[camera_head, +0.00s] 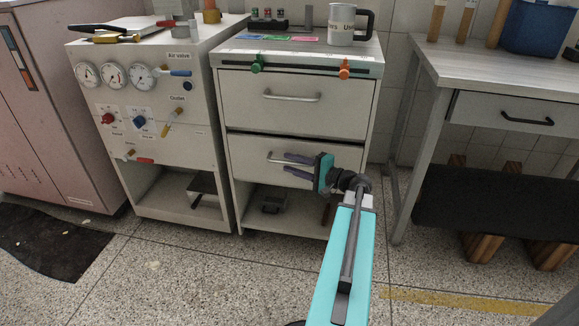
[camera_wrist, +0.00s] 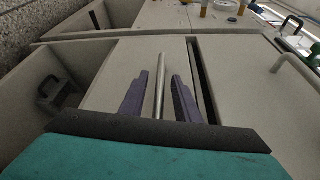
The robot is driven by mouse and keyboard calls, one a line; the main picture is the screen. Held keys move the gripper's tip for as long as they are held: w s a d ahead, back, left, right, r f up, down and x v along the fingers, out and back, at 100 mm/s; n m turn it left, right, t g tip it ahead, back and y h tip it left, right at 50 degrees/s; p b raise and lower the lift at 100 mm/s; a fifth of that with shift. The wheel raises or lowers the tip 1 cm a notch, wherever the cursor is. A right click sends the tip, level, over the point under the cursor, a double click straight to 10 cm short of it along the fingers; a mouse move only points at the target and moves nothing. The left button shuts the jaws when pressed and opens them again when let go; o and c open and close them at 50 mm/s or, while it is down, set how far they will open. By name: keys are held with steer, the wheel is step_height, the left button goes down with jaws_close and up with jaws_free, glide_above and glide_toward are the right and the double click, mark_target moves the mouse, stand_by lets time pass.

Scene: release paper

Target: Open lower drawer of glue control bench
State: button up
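The glue control bench (camera_head: 372,90) is a pale cabinet with two drawers and an open shelf at the bottom. Its lower drawer (camera_head: 245,145) has a metal bar handle (camera_head: 272,158). My gripper (camera_head: 286,162) is at that handle, with its dark fingers pointing at the drawer front. In the wrist view, the handle (camera_wrist: 160,82) runs lengthwise between the two purple fingers of my gripper (camera_wrist: 159,76). A gap shows on each side of the bar, so the gripper is open around it. A dark gap lies between the two drawer fronts.
The upper drawer (camera_head: 340,105) is shut. The air-valve cabinet (camera_head: 150,100) is at left, a table (camera_head: 470,70) at right. The floor in front is clear.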

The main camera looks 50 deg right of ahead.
steer(key=shift+w, duration=0.35)
steer(key=shift+a, duration=0.1)
jaws_close()
steer(key=shift+a, duration=0.3)
steer(key=shift+d, duration=0.15)
